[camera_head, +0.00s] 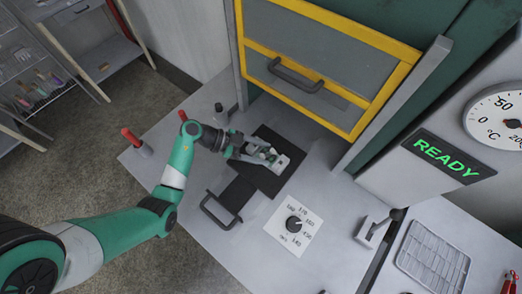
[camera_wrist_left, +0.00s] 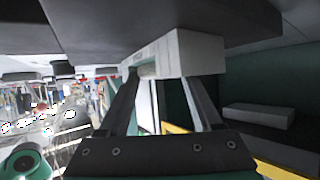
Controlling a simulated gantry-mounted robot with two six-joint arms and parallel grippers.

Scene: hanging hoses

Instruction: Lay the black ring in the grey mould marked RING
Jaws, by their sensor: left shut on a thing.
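My left gripper (camera_head: 262,153) is low over a dark tray plate (camera_head: 284,182) in front of the furnace door. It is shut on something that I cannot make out. A light grey block (camera_head: 279,164), apparently a mould, sits on the plate at the fingertips. In the left wrist view the grey block (camera_wrist_left: 203,52) is right at the finger ends, against the dark plate (camera_wrist_left: 90,30); any marking on it is too blurred to read. I cannot make out the black ring in either view. My right gripper is not in view.
The yellow-framed door (camera_head: 320,62) stands close behind the gripper. A READY display (camera_head: 445,154), a gauge (camera_head: 500,118) and a wire rack (camera_head: 433,257) are at right. A red-handled lever (camera_head: 134,139) is at left.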

